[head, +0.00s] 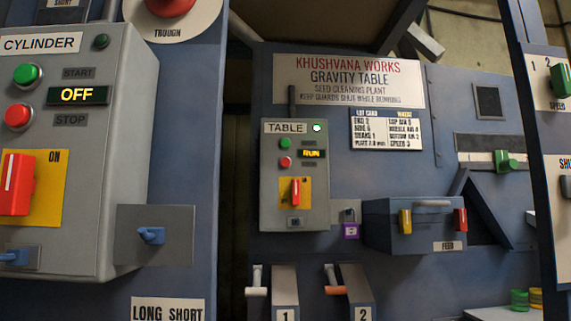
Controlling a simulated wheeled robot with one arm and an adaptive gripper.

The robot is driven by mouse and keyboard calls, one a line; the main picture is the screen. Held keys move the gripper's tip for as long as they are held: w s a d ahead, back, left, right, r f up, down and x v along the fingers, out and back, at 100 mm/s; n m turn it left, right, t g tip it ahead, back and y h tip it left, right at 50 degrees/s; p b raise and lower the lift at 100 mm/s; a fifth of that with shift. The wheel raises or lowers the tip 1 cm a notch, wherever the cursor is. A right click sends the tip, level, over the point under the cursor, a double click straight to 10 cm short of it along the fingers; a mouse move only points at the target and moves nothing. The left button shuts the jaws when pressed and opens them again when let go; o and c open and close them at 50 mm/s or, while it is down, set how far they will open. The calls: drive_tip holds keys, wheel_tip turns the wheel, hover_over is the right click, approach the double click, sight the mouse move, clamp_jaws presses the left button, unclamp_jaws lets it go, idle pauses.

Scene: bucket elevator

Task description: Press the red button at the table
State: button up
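The grey control box labelled TABLE (268,183) is mounted on the blue machine in the middle of the head view. Its small red button (285,162) sits below a green button (285,143). A display beside them (312,154) reads RUN in yellow. A white lamp (317,128) is at its top right. A red switch handle (295,191) stands upright on a yellow plate lower on the box. My gripper is not in view.
A larger CYLINDER box (122,110) at left has its own red button (17,116) and an OFF display. A blue FEED box (390,222), a purple padlock (350,228) and levers 1 (257,282) and 2 (333,280) are near the table box. A blue post (530,150) stands at right.

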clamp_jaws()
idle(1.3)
